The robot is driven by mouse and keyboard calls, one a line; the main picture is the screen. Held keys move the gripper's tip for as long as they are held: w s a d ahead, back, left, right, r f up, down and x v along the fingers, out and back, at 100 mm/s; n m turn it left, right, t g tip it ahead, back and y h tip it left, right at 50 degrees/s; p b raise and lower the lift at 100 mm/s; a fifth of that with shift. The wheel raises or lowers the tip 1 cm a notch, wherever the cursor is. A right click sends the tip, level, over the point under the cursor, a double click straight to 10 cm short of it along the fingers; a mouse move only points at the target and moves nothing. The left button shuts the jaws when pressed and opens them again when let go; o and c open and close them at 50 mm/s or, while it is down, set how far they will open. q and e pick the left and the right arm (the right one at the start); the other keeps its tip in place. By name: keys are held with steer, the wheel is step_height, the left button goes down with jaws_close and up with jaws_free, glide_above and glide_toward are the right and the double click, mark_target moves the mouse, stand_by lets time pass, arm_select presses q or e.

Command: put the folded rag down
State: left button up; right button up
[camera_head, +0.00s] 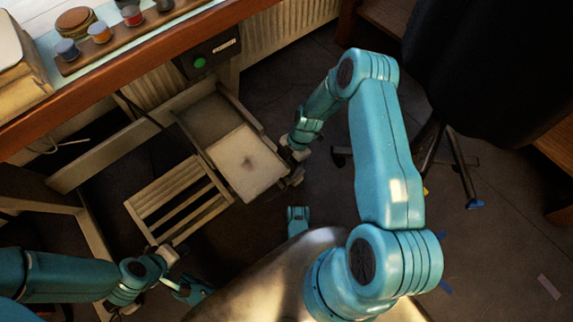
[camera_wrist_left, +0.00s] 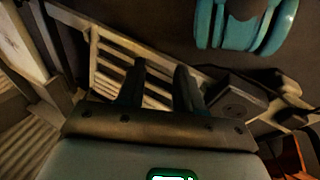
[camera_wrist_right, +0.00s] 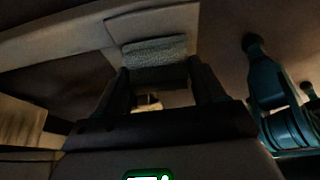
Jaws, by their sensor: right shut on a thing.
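My right gripper (camera_head: 292,168) is at the right edge of a pale square panel with a dark smudge. In the right wrist view its fingers (camera_wrist_right: 162,88) are on either side of a grey-green textured piece, which looks like the folded rag (camera_wrist_right: 155,50). I cannot make the rag out clearly in the head view. My left gripper (camera_head: 171,264) is low at the left, near the slats. In the left wrist view its fingers (camera_wrist_left: 160,88) are apart with nothing between them.
The pale panel (camera_head: 240,165) belongs to an open drawer-like wooden frame below the table edge (camera_head: 120,75). A slatted wooden piece (camera_head: 180,200) lies beside it. A rack of small jars (camera_head: 130,37) stands on the table. Dark floor (camera_head: 500,200) is open at the right.

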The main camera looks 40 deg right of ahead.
steer(key=o, duration=0.9)
steer(key=shift+f, duration=0.15)
steer(key=shift+o, duration=0.2)
steer(key=shift+r, duration=0.3)
arm_select(q)
steer(key=shift+g, duration=0.7)
steer(key=s+r+p, duration=0.2)
steer(key=r+p, duration=0.1)
steer(key=s+r+p, duration=0.1)
steer(key=shift+s+d+r+p, duration=0.2)
steer(key=shift+d+r+p, duration=0.05)
steer(key=shift+d+p, duration=0.1)
arm_select(e)
steer(key=v, duration=1.1)
steer(key=shift+d+r, duration=0.2)
steer(key=shift+r, duration=0.15)
